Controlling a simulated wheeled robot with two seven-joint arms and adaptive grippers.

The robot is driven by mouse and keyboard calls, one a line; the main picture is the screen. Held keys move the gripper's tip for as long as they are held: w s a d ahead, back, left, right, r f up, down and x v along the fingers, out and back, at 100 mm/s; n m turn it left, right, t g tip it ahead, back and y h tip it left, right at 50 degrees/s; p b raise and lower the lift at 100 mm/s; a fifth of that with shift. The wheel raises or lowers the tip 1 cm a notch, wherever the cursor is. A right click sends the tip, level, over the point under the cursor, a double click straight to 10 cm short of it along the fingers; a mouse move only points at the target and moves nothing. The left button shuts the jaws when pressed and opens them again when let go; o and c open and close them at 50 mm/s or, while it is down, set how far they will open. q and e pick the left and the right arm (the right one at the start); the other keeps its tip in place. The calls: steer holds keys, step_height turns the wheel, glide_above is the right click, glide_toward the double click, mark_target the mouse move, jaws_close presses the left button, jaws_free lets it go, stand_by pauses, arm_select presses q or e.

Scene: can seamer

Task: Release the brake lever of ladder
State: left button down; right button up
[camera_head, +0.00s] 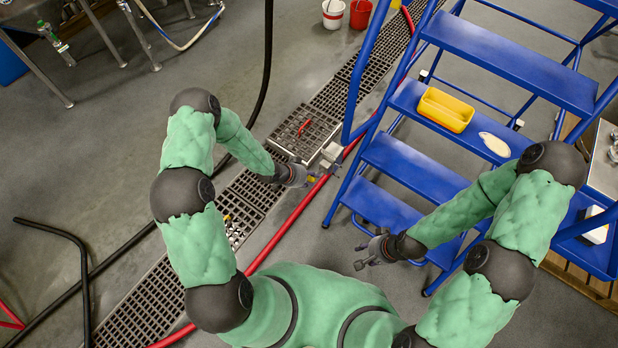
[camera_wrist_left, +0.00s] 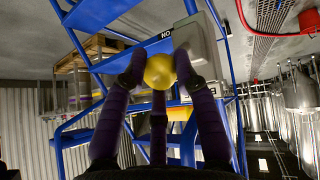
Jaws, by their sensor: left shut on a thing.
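The blue ladder (camera_head: 425,175) stands right of centre. The brake lever's yellow knob (camera_wrist_left: 160,72) sits between the fingers of my left gripper (camera_wrist_left: 160,85) in the left wrist view. In the head view my left gripper (camera_head: 308,178) is at the ladder's lower left side, beside a small grey box (camera_head: 332,153). It is shut on the knob; the lever's shaft is mostly hidden. The grey box (camera_wrist_left: 197,52) also shows close behind the knob in the left wrist view. My right gripper (camera_head: 366,256) is open and empty, in front of the lowest step.
A yellow tray (camera_head: 445,110) lies on a ladder step. A red hose (camera_head: 300,212) runs along the floor grating (camera_head: 140,303) near my left gripper. A black hose (camera_head: 258,100) crosses behind my left arm. White and red buckets (camera_head: 333,13) stand at the back.

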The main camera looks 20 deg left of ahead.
arm_select(q)
steer(key=shift+w+r, duration=0.3)
steer(key=shift+w, duration=0.15)
steer(key=c, duration=1)
jaws_free()
steer(key=shift+c, duration=0.2)
steer(key=shift+o, duration=0.5)
steer(key=shift+d, duration=0.15)
steer(key=shift+s+f, duration=0.1)
steer(key=shift+s+a+r, duration=0.3)
steer(key=shift+a+r, duration=0.05)
steer(key=shift+r, duration=0.1)
steer(key=v, duration=1)
steer(key=shift+s+r, duration=0.2)
steer(key=shift+r, duration=0.15)
